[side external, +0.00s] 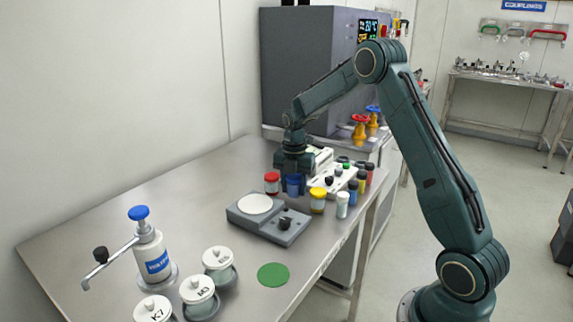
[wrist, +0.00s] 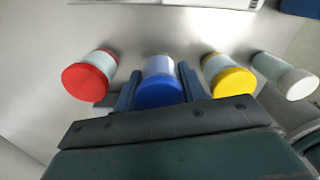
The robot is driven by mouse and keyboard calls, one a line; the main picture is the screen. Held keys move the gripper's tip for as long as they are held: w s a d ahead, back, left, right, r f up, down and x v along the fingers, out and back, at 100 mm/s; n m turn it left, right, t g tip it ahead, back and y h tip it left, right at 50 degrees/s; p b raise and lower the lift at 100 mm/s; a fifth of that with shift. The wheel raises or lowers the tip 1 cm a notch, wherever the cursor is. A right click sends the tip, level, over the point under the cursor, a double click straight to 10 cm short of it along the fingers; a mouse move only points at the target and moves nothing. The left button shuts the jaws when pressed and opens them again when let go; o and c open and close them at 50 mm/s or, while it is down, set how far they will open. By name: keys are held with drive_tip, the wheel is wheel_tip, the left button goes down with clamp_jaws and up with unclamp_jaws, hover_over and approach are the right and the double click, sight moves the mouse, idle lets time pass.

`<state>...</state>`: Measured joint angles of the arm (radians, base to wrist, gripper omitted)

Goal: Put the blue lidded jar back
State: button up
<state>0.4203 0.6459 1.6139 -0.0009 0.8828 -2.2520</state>
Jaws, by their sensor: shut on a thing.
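The blue lidded jar (side external: 293,186) stands upright in a row, between the red-lidded jar (side external: 272,183) and the yellow-lidded jar (side external: 318,200). My gripper (side external: 294,175) points down over it and is shut on it. In the wrist view, the blue lid (wrist: 160,94) sits between my two fingers, with the pale jar body beyond it. The red-lidded jar (wrist: 90,77) is left of my fingers and the yellow-lidded jar (wrist: 229,76) is close on the right. I cannot tell whether the blue jar's base touches the table.
A white-lidded jar (side external: 342,205) ends the row. A grey scale (side external: 268,227) with a round white plate stands in front. A white rack (side external: 333,180) and several small bottles are behind. A green disc (side external: 273,275), white-lidded pots (side external: 198,297) and a pump bottle (side external: 152,258) stand nearer.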

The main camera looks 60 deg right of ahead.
drive_tip(key=shift+f, duration=0.9)
drive_tip(key=shift+f, duration=0.1)
drive_tip(key=o, duration=1.1)
wheel_tip(320, 180, up, 12)
drive_tip(key=shift+f, duration=0.1)
drive_tip(key=shift+r, duration=0.2)
